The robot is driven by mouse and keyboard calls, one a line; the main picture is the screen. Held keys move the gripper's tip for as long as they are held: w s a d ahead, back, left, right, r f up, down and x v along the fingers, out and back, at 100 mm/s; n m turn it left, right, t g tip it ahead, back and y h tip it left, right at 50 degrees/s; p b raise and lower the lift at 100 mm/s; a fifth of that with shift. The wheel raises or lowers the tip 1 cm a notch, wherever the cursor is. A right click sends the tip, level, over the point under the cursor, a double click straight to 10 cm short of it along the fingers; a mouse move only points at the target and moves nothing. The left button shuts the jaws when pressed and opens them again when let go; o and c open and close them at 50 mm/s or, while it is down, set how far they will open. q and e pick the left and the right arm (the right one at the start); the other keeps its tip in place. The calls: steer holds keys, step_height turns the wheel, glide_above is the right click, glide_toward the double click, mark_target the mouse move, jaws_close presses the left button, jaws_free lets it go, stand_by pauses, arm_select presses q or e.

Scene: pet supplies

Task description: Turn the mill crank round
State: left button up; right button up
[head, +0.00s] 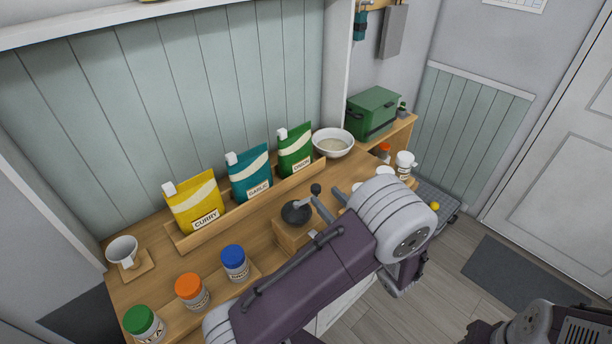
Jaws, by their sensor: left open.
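The mill has a wooden box body (288,234) and a dark round top (295,213). It stands on the wooden counter, partly covered by my left arm. Its crank ends in a dark knob (316,188) that stands up at the back right of the top. My left gripper (331,202) is open, with its grey fingers just right of the knob and crank. Its base is hidden behind my arm. I cannot tell whether a finger touches the crank. My right gripper is not in view.
A wooden rack (250,205) holds yellow, teal and green pouches behind the mill. A white bowl (333,143) stands behind the gripper. Jars with blue (233,256), orange (190,286) and green (140,318) lids line the front left. A cup (122,250) stands far left.

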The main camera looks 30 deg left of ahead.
mark_target(313, 184)
arm_select(q)
steer(key=p+x, duration=0.2)
steer(key=x, duration=0.6)
steer(key=shift+a+f, duration=0.1)
steer(key=shift+a, duration=0.2)
steer(key=shift+w+a, duration=0.15)
jaws_close()
stand_by(0.8)
